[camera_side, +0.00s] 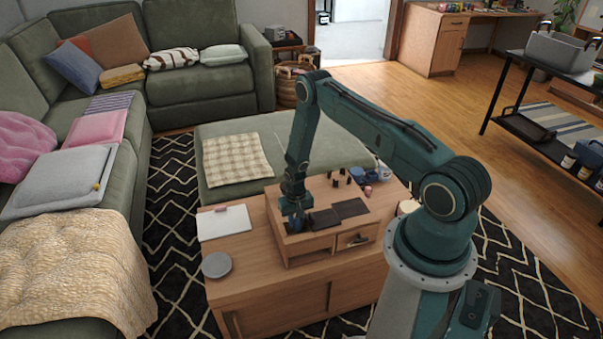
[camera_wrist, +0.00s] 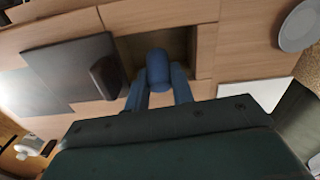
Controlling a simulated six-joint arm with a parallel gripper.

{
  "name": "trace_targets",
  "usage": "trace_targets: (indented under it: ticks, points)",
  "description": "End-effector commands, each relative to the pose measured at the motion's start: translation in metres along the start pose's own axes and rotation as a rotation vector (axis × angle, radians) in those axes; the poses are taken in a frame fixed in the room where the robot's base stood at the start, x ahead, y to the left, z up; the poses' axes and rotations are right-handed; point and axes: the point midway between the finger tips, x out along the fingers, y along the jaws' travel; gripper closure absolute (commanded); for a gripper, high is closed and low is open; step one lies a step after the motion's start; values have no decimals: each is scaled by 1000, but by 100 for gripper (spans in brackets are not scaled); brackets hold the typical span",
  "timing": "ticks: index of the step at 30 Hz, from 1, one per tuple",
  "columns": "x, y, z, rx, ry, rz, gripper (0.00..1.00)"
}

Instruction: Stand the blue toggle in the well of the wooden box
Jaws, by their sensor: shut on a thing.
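The blue toggle (camera_wrist: 158,70) shows as a rounded blue piece between the two fingers of my gripper (camera_wrist: 159,92) in the wrist view. My gripper is shut on it. The wooden box (camera_wrist: 206,35) has a square well (camera_wrist: 133,47), and the toggle overlaps the well's edge in this view. In the side view my gripper (camera_side: 294,208) points down over the left part of the box (camera_side: 313,243), with the toggle (camera_side: 296,225) small and dark blue at its tip. The toggle's lower end is hidden, so I cannot tell whether it touches the well floor.
Dark flat pads (camera_side: 350,208) lie on the box top beside the well. Several small dark pieces (camera_side: 339,179) stand behind. A white notepad (camera_side: 224,222) and a grey round disc (camera_side: 216,265) lie on the cabinet to the left.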

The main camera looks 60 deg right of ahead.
Motion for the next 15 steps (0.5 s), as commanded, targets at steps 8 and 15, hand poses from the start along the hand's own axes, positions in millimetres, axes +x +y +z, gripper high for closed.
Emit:
trace_targets:
  ticks: [8, 15]
  points:
    - [6, 0, 0, 0, 0, 0, 100]
    - [10, 0, 0, 0, 1, 0, 100]
